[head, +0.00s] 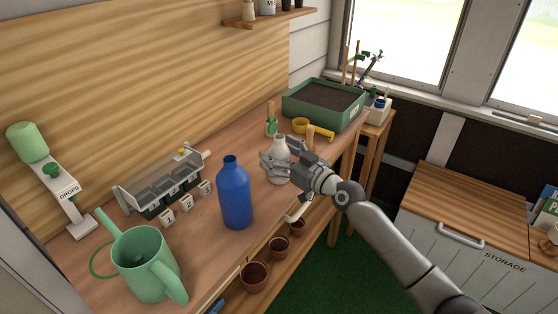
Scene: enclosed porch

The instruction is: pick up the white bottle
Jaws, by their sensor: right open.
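The white bottle (280,145) stands upright on the wooden workbench (200,258), behind and to the right of a tall blue bottle (235,195). My right gripper (276,162) is at the white bottle, with its open fingers in front of and beside the body. The fingers hide much of the bottle's middle; its neck and top show above them. I cannot tell whether the fingers touch it. My left gripper is not in view.
A green watering can (146,262) stands at the front left. A yellow scoop (301,125) and green planter (325,105) lie behind. Pots (255,275) sit below.

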